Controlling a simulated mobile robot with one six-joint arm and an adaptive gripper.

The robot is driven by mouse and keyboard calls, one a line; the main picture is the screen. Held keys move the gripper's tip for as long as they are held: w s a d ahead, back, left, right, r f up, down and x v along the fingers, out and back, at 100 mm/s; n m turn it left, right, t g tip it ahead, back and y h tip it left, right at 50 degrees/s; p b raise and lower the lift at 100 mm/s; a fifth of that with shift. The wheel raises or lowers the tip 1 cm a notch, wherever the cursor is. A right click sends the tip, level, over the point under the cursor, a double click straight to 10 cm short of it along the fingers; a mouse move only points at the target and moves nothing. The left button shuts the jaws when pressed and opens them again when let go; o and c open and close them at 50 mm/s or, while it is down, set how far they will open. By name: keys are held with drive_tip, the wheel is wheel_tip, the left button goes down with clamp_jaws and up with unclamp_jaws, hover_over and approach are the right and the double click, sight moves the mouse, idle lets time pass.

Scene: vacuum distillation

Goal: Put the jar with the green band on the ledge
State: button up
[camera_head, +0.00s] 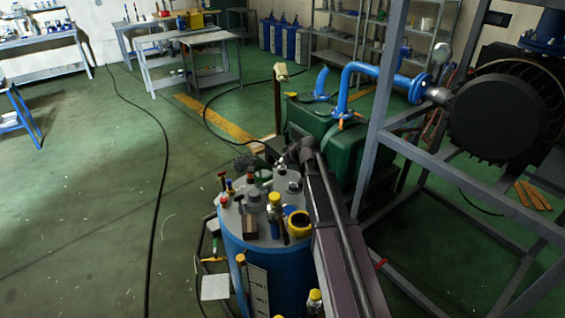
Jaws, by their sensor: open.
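A blue drum-shaped vessel (234,243) stands at bottom centre, with a crowded grey top. A small jar with a yellow cap (274,207) stands on that top, and a pale jar with a yellow cap (315,301) is low at the bottom edge. I cannot make out a green band on either. A small pale plate (214,287) juts out at the vessel's lower left; I cannot tell whether it is the ledge. My dark arm rises from the bottom right, and my gripper (246,163) seems to be beyond the vessel top, small, open and empty.
A yellow ring-shaped part (298,224) and several fittings crowd the vessel top. A green machine (330,140) with blue pipes stands behind, and a grey metal frame (378,110) is at right. A black cable (163,170) crosses the open green floor at left.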

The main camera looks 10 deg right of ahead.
sight(270, 168)
drive_tip(key=shift+r, duration=0.1)
drive_tip(key=shift+s+d+r+p, duration=0.25)
drive_tip(key=shift+s+r+p, duration=0.1)
drive_tip(key=shift+r+p, duration=0.5)
drive_tip(key=shift+f, duration=0.2)
drive_tip(key=shift+b+x, duration=3.05)
drive_tip(key=shift+x, duration=1.2)
drive_tip(key=shift+w, duration=0.1)
drive_tip(key=b+x, duration=0.3)
drive_tip(key=shift+f, duration=0.35)
drive_tip(key=shift+b+x, duration=0.5)
drive_tip(key=shift+x, duration=0.35)
drive_tip(key=shift+a+r, duration=0.1)
drive_tip(key=shift+a, duration=0.05)
